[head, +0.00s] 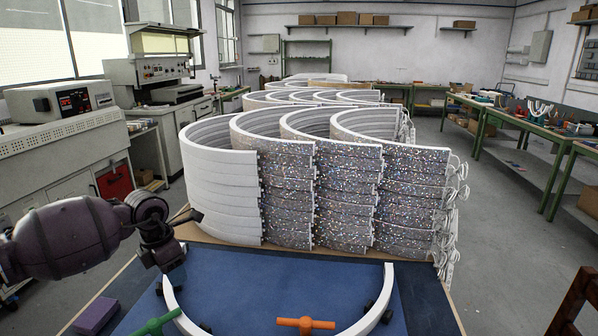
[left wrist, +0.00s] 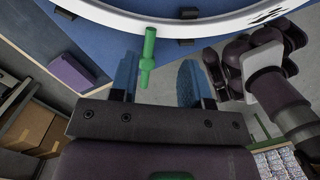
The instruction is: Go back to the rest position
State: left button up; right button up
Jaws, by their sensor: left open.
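My left gripper (head: 172,262) is over the left side of the blue work mat (head: 245,285) in the head view. In the left wrist view its two blue-tipped fingers (left wrist: 157,80) stand apart, with nothing gripped. A white arc (head: 388,290) lies on the mat, its front part cut off by the frame edge; it also crosses the top of the wrist view (left wrist: 200,24). A green handle (head: 157,322) is at its left and an orange handle (head: 305,323) at its middle. In the wrist view the green handle (left wrist: 148,55) appears between the fingers, depth unclear. My right gripper is not seen.
Stacked glittery and white arcs (head: 330,180) stand just behind the mat. A purple block (head: 96,315) lies at the mat's left; it shows in the wrist view (left wrist: 72,70). A bench with instruments (head: 60,150) is at left. Open floor (head: 510,240) is at right.

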pick_arm(q)
jog(key=d+r+n+t+h, duration=0.4)
jog(key=d+r+n+h, duration=0.15)
jog(key=d+h, duration=0.35)
jog(key=d+r+n+t+h, duration=0.4)
jog(key=d+r+h, duration=0.2)
jog(key=d, duration=0.5)
jog(key=s+a+f+n+t+y, duration=0.2)
jog(key=s+a+f+n+y, duration=0.15)
jog(key=f+n, duration=0.4)
jog(key=s+a+f+n+t+y, duration=0.25)
jog(key=f+n+y, duration=0.2)
jog(key=n, duration=0.55)
jog(key=s+a+f+n+t+y, duration=0.35)
jog(key=f+n, duration=0.25)
jog(key=n, duration=0.2)
jog(key=s+a+f+n+g+y, duration=0.2)
jog(key=s+a+f+n+g, duration=0.1)
jog(key=s+f, duration=0.5)
jog(key=s+a+f+n+g+y, duration=0.3)
jog(key=s+f+n, duration=0.2)
jog(key=s+f, duration=0.4)
jog(key=s, duration=0.5)
jog(key=shift+s+a, duration=0.25)
jog(key=shift+s, duration=0.05)
